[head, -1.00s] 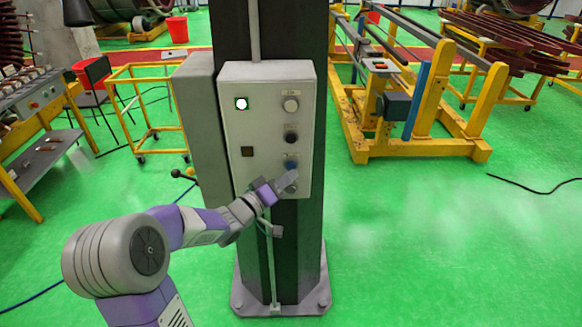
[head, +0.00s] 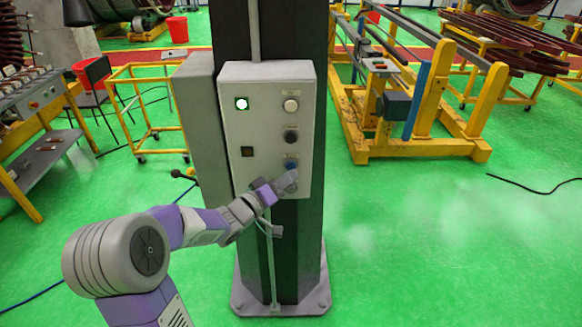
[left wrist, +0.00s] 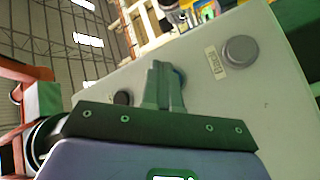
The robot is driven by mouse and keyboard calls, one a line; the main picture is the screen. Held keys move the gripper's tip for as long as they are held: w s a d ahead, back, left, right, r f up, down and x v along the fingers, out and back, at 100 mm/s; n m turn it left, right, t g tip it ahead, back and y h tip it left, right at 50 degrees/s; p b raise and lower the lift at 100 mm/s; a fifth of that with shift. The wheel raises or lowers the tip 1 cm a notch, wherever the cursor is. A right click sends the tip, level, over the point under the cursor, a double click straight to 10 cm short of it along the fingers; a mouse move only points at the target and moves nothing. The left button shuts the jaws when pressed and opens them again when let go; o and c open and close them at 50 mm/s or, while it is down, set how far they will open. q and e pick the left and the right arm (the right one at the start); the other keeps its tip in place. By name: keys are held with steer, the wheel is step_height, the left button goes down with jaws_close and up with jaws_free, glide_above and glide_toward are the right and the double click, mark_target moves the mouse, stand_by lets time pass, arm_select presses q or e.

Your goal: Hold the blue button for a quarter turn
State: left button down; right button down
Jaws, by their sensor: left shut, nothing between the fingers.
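The blue button (head: 290,165) is on the front of a grey control box, low in its right column. My left gripper (head: 291,178) is shut and empty, its fingertips at the box face by the blue button's lower edge. In the left wrist view the shut fingers (left wrist: 160,70) point at the panel and cover most of the blue button; only a thin blue edge (left wrist: 181,73) shows. I cannot tell whether the fingertips touch or press it. My right gripper is not in view.
The control box (head: 235,130) is fixed to a dark column (head: 290,225). It has a lit white lamp (head: 241,104), a pale button (head: 291,105) and a black button (head: 291,136). A yellow frame (head: 430,140) stands to the right. The green floor in front is mostly clear.

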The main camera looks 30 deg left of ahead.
arm_select(q)
steer(key=shift+w, duration=0.1)
steer(key=shift+w+a, duration=0.2)
steer(key=shift+w, duration=0.1)
steer(key=shift+w+a, duration=0.25)
steer(key=shift+w, duration=0.05)
stand_by(1.6)
steer(key=shift+s+d, duration=0.1)
steer(key=shift+s, duration=0.05)
stand_by(3.4)
steer(key=shift+s+d, duration=0.35)
steer(key=shift+s, duration=0.2)
steer(key=shift+s+d, duration=0.45)
steer(key=shift+s, duration=0.25)
steer(key=shift+s+d, duration=0.4)
steer(key=shift+s, duration=0.3)
steer(key=shift+s+d, duration=0.45)
steer(key=shift+s, duration=0.25)
